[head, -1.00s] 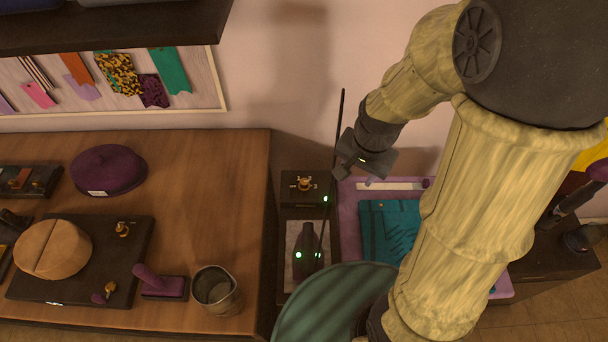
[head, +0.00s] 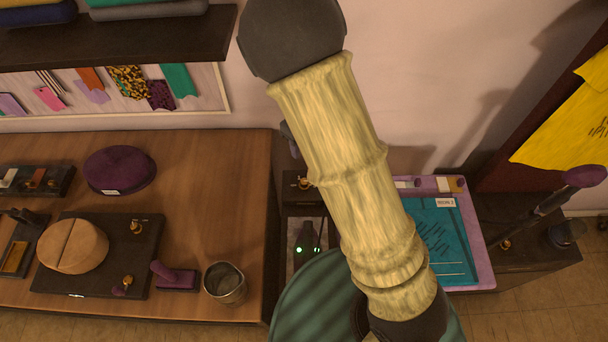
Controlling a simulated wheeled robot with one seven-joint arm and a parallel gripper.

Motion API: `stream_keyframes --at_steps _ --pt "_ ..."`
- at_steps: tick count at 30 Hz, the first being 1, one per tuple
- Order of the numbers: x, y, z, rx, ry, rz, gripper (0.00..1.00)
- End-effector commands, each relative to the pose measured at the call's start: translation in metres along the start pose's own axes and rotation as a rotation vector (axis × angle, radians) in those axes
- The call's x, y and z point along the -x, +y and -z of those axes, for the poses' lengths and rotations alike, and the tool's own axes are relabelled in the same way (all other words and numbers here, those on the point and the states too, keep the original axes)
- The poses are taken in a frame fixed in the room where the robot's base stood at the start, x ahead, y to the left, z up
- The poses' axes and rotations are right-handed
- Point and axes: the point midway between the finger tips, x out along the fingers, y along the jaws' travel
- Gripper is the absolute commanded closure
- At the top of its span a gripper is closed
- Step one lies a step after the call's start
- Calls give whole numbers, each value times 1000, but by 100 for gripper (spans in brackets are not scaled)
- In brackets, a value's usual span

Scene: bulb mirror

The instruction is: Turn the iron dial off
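The iron (head: 307,238) is a dark shape on a pale plate, with green lights lit near its lower end, left of my arm. A brass dial (head: 303,183) sits on a dark block just behind the iron. My arm covers the area right of it, and which way the dial points is too small to tell. A small dark piece beside my arm, above the dial, appears to be part of my gripper (head: 290,138). Its fingers are hidden behind my arm, so I cannot see whether they are open or touch anything.
A wooden table (head: 215,175) on the left holds a purple hat (head: 119,170), a wooden block (head: 72,246) on a dark board and a metal cup (head: 225,284). A dark shelf (head: 150,31) overhangs upper left.

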Motion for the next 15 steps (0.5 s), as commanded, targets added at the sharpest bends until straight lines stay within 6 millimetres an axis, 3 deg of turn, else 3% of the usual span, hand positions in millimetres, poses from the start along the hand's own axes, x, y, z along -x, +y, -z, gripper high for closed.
stream_keyframes --at_steps 10,15 --pt "-2 0 0 -5 0 0 54" --pt "-14 0 0 -6 1 -1 54"
